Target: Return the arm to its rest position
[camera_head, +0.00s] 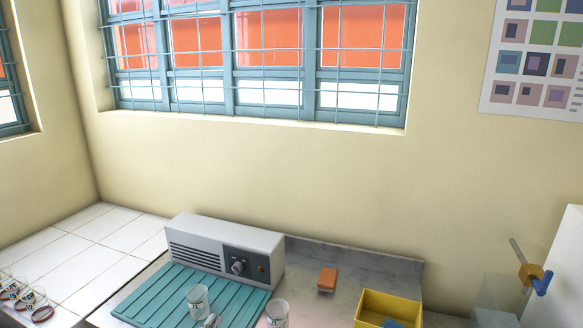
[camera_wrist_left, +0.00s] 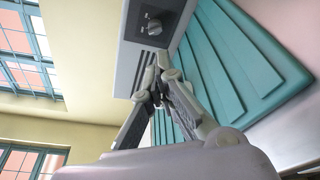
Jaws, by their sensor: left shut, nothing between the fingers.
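My left gripper (camera_head: 211,321) just shows at the bottom edge of the head view, beside a glass beaker (camera_head: 198,297) on the teal ribbed mat (camera_head: 150,308). In the left wrist view the gripper (camera_wrist_left: 160,82) is large, its fingers meeting at the tips with nothing between them. Beyond the fingers are the grey-white device (camera_head: 200,234) with a dark panel and knob, and the teal mat (camera_wrist_left: 235,65). The rest of my left arm is hidden below the head view. My right gripper is in neither view.
A second beaker (camera_head: 277,309) stands at the mat's right edge. An orange block (camera_head: 327,278) and a yellow box (camera_head: 378,303) sit to the right on the marble counter (camera_head: 312,262). Several round glass items (camera_head: 43,313) stand at lower left. The white tiled top (camera_head: 80,245) is mostly clear.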

